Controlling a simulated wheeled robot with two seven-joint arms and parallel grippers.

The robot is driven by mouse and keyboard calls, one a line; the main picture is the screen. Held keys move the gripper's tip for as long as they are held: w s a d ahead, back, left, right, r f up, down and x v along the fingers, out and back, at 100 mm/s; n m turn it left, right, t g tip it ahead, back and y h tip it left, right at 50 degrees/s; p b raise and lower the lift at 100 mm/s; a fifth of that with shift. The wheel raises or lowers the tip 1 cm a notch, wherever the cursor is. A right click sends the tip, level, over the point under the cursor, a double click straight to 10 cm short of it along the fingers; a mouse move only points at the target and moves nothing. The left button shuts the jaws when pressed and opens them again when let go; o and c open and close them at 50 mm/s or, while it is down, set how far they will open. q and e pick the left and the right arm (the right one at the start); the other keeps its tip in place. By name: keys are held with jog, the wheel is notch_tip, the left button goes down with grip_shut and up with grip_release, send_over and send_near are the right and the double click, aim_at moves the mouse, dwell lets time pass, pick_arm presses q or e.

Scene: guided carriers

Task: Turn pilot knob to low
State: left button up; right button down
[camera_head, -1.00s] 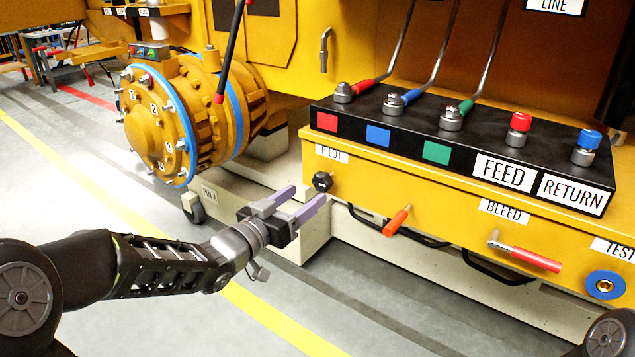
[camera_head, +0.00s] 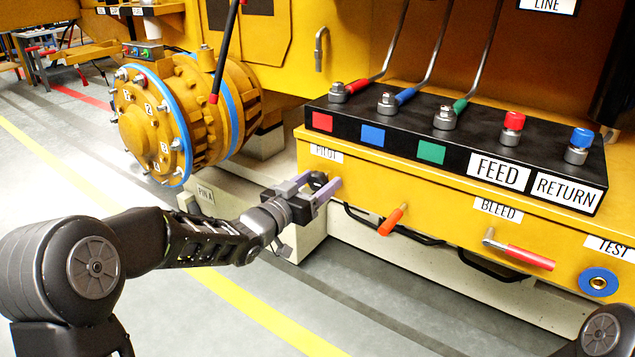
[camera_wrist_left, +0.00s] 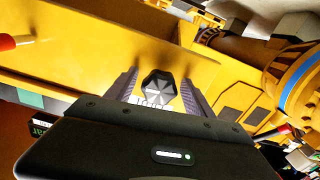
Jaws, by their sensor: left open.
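The pilot knob (camera_head: 318,181) is a small black knob on the yellow front face, just under the PILOT label (camera_head: 326,154). In the left wrist view the knob (camera_wrist_left: 159,86) shows as a dark faceted knob between the two purple-grey fingers. My left gripper (camera_head: 322,186) is open, with one finger on each side of the knob; I cannot tell whether either finger touches it. The fingers partly hide the knob in the head view. The knob's pointer setting cannot be read. My right gripper is not in view.
Right of the knob on the same face are an orange handle (camera_head: 392,221), a red BLEED lever (camera_head: 520,254) and a blue TEST port (camera_head: 599,283). A black block (camera_head: 455,150) with hoses and caps sits above. A flanged yellow cylinder (camera_head: 185,115) stands left.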

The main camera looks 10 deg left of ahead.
pick_arm(q)
grip_shut()
dwell(0.6)
jog(key=shift+n, duration=0.5)
jog(key=n, duration=0.2)
jog(key=shift+n, duration=0.3)
jog(key=n+p, duration=0.1)
jog(key=n, duration=0.3)
jog(key=shift+r+n, duration=0.15)
jog(key=shift+n, duration=0.15)
jog(key=n+p, duration=0.2)
jog(key=n, duration=0.2)
jog(key=shift+n, duration=0.3)
jog(key=shift+d+n+p, duration=0.1)
jog(key=shift+n+p, duration=0.8)
jog(key=shift+n, duration=1)
